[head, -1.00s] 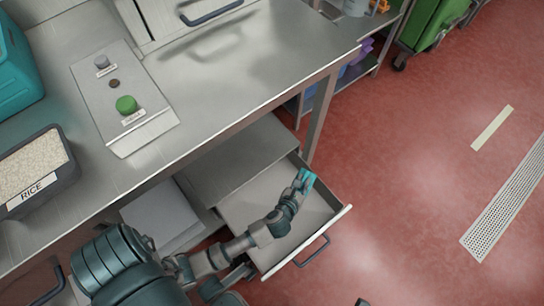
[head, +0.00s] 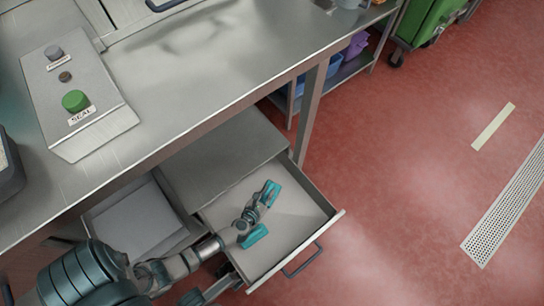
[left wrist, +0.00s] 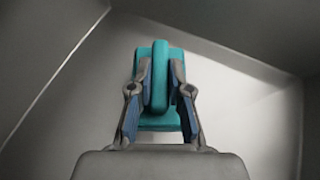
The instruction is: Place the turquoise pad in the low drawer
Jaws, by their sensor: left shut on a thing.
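The turquoise pad (head: 271,191) is between the fingertips of my left gripper (head: 262,202), over the inside of the open drawer (head: 322,233). In the left wrist view the gripper (left wrist: 160,88) is shut on the pad's upright turquoise grip (left wrist: 160,60), with the pad's wider base (left wrist: 158,124) behind it. I cannot tell whether the base touches the drawer floor. A second turquoise piece (head: 254,236) shows in the drawer beside my wrist, partly hidden by it. My right gripper is not visible.
The steel worktop (head: 200,90) overhangs the drawer's back. A control box with a green button (head: 75,101) stands on it. Another open compartment (head: 140,222) lies left of the drawer. Red floor (head: 420,200) is clear to the right.

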